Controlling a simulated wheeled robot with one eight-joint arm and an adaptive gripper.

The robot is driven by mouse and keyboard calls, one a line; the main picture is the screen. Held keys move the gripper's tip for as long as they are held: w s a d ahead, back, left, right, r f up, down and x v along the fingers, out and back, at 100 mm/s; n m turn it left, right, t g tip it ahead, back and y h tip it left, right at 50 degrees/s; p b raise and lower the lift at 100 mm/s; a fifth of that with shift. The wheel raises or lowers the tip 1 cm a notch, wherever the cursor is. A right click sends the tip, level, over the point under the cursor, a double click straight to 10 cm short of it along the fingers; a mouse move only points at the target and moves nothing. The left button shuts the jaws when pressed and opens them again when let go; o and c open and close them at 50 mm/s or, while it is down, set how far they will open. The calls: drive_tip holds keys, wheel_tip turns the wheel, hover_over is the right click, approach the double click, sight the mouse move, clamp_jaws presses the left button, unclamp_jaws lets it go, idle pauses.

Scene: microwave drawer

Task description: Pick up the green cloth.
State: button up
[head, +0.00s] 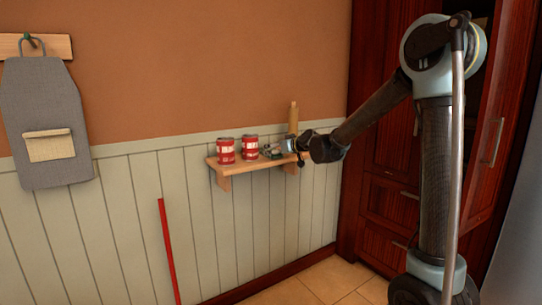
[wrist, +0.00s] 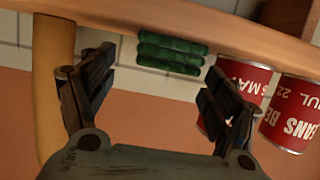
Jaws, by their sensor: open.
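The green cloth (wrist: 170,52), folded in a stack of layers, lies on the wooden wall shelf (wrist: 200,20). It shows in the wrist view ahead of my gripper (wrist: 158,70), between the lines of its two fingers. My gripper is open and empty, with one finger on each side and the cloth a little beyond the tips. In the head view my gripper (head: 272,149) is over the shelf (head: 238,164), right of the cans. There the cloth is mostly hidden by the gripper.
Two red cans (head: 226,151) (head: 250,147) stand on the shelf, close to one finger in the wrist view. A tan bottle-like object (head: 293,118) stands on the other side. A red pole (head: 170,250) leans at the wall; an apron (head: 45,110) hangs left.

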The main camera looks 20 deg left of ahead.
drive_tip(key=shift+x, duration=1.75)
drive_tip(key=shift+f, duration=0.1)
drive_tip(key=c, duration=1)
